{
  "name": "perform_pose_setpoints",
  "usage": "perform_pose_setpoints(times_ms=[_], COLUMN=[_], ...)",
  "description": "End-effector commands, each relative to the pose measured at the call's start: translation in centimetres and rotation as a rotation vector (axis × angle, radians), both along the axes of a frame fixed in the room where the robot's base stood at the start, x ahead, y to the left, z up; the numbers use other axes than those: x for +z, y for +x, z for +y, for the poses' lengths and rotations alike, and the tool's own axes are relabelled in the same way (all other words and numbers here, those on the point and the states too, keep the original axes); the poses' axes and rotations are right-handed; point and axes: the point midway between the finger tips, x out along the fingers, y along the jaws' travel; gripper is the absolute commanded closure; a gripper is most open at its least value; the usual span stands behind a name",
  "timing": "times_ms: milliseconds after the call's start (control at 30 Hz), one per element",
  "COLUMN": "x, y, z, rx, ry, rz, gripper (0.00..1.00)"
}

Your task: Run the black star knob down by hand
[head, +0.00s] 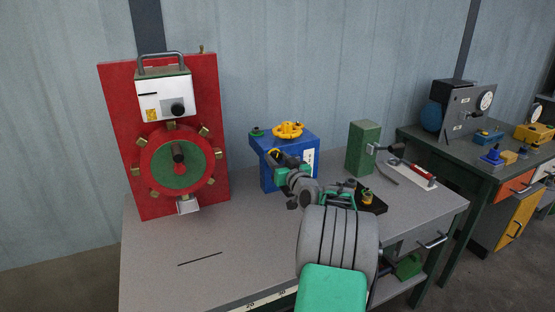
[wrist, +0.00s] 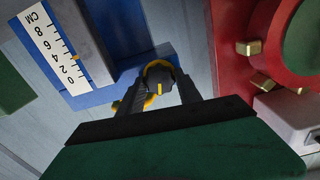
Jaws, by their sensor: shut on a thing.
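The blue box (head: 272,172) stands on the grey bench and carries a yellow handwheel (head: 288,130) on top. My gripper (head: 273,157) is at the box's front left, and my arm hides much of that face. In the wrist view my gripper (wrist: 163,88) has its two dark fingers on either side of the black star knob (wrist: 158,76), shut on it. The knob shows a yellow mark, and a yellow curved edge shows around it. Its lower part and its seat are hidden by the fingers. A white centimetre scale (wrist: 55,48) is beside it on the blue box.
A red panel (head: 115,120) with a green and red wheel (head: 180,165) stands to the left. A green block (head: 363,148) and a red-handled lever (head: 420,172) are at the right. The front left of the bench (head: 160,275) is clear apart from a dark slot.

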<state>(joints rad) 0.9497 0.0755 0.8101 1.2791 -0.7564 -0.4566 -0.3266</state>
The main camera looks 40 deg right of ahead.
Motion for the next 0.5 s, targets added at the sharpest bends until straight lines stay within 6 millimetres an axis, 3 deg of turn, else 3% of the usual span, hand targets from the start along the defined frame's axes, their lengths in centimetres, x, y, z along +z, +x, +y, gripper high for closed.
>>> perform_pose_setpoints(times_ms=[233, 367, 500], x=[0.01, -0.08, -0.28], y=[-0.02, -0.01, -0.01], z=[-0.03, -0.04, -0.11], rx=[-0.001, -0.001, -0.001], ry=[0.0, 0.017, 0.142], rz=[0.0, -0.005, -0.044], gripper=[0.98, 0.99, 0.99])
